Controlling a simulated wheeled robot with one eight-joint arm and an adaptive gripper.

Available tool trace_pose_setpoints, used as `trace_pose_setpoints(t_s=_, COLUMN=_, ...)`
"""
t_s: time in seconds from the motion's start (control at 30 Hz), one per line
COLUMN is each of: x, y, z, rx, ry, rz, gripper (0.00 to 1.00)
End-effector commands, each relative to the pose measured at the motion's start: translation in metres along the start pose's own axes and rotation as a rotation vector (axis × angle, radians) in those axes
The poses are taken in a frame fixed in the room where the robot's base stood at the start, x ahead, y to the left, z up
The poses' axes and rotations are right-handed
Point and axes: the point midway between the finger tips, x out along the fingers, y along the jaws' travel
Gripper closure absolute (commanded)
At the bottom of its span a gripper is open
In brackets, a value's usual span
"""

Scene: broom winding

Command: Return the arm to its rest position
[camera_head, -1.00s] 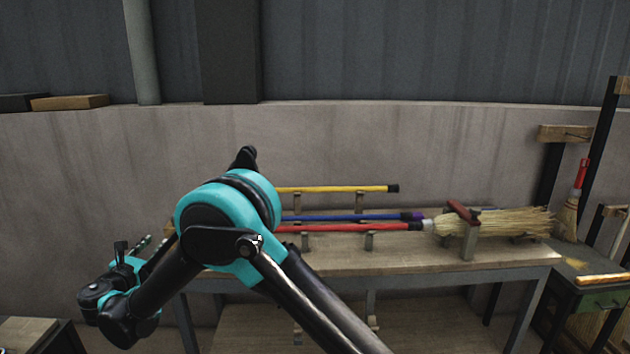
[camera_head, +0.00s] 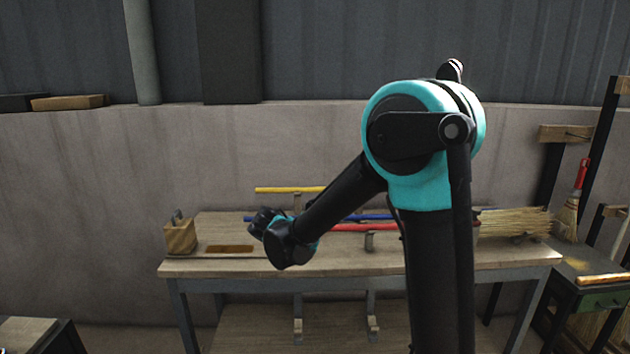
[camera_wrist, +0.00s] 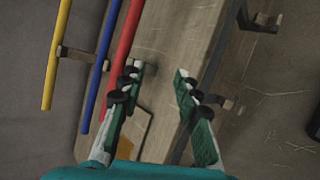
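My arm stands in front of the workbench (camera_head: 390,268) in the head view, its elbow raised right of the middle and its forearm sloping down to the left. The gripper end is mostly hidden behind my wrist in that view. In the wrist view my gripper (camera_wrist: 158,72) has its two green fingers spread apart with nothing between them. The bench top and its edge lie below the fingers. The red handle (camera_wrist: 126,45) passes beyond the left finger, and I cannot tell how far apart they are.
Yellow (camera_head: 285,189), blue (camera_head: 365,217) and red handles lie on supports on the bench, with broom bristles (camera_head: 515,222) at the right. A wooden block holder (camera_head: 180,238) stands at the bench's left end. A side table (camera_head: 600,300) stands at the right.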

Motion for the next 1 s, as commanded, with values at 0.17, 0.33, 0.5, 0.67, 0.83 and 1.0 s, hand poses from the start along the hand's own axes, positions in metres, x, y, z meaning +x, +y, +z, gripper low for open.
trace_pose_setpoints(t_s=0.17, x=0.012, y=-0.065, z=0.098, rx=0.365, ry=-0.002, rz=-0.184, gripper=0.68)
trace_pose_setpoints(t_s=0.33, x=0.004, y=-0.136, z=0.162, rx=0.732, ry=-0.014, rz=-0.341, gripper=0.68)
trace_pose_setpoints(t_s=0.5, x=-0.016, y=-0.208, z=0.201, rx=1.107, ry=-0.035, rz=-0.479, gripper=0.68)
trace_pose_setpoints(t_s=0.67, x=-0.035, y=-0.26, z=0.213, rx=1.4, ry=-0.051, rz=-0.574, gripper=0.68)
trace_pose_setpoints(t_s=0.83, x=-0.047, y=-0.287, z=0.214, rx=1.569, ry=-0.059, rz=-0.627, gripper=0.68)
trace_pose_setpoints(t_s=1.0, x=-0.049, y=-0.291, z=0.213, rx=1.606, ry=-0.06, rz=-0.638, gripper=0.68)
